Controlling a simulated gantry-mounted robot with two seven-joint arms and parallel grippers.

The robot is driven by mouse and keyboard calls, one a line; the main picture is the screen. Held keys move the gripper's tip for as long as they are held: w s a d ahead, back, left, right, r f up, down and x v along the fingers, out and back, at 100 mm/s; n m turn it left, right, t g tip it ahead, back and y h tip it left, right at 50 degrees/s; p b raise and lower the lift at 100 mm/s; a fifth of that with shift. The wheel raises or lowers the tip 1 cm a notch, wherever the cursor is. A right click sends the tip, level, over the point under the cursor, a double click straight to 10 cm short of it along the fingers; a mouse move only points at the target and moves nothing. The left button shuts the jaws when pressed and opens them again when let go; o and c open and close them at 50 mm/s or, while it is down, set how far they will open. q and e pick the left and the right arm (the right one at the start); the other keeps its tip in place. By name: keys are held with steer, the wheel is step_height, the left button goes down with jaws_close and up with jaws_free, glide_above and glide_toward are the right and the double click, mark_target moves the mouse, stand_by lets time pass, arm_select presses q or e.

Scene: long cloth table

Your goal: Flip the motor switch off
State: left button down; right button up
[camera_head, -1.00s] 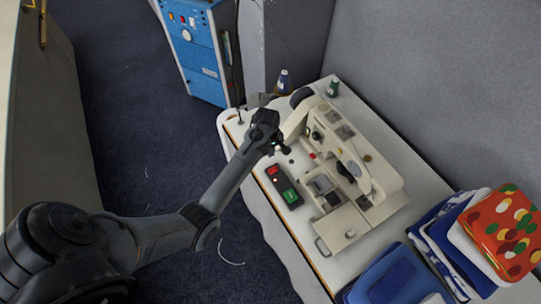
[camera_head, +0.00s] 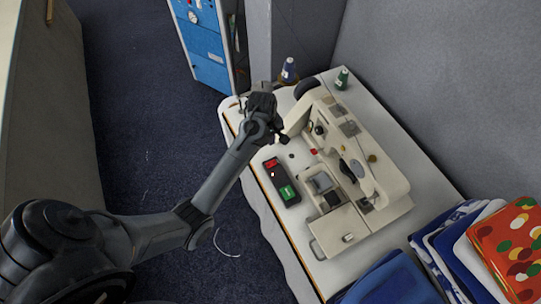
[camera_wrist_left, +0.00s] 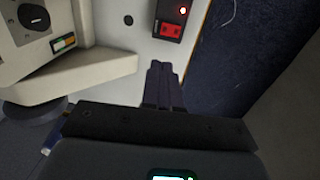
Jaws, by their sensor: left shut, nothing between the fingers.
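The motor switch (camera_head: 281,181) is a black box with a red part and a green part, near the table's left edge. The wrist view shows the box's red end (camera_wrist_left: 170,29) at the top, with a small lit spot beside the red part; the green part is out of that view. My left gripper (camera_head: 284,138) is above the far side of the switch, beside the sewing machine (camera_head: 388,184). Its fingers (camera_wrist_left: 163,84) are together and empty, just below the red part in the wrist picture. I see no contact with the switch. My right gripper is not in view.
The cream sewing machine stands close to the right of the switch. Two thread cones, blue (camera_head: 289,71) and green (camera_head: 342,78), stand at the back. Folded cloths (camera_head: 505,242) lie at the front right. A blue cabinet (camera_head: 205,42) stands beyond the table.

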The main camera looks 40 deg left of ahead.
arm_select(q)
steer(key=shift+s+d+f, duration=0.1)
steer(key=shift+s+f, duration=0.1)
steer(key=shift+f, duration=0.25)
steer(key=shift+s+d+f, duration=0.1)
steer(key=shift+s+f, duration=0.1)
steer(key=shift+f, duration=0.25)
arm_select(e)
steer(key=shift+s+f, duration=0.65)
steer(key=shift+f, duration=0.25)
arm_select(q)
glide_toward(274, 163)
steer(key=f, duration=0.6)
steer(key=shift+w+f, duration=0.35)
steer(key=shift+w, duration=0.05)
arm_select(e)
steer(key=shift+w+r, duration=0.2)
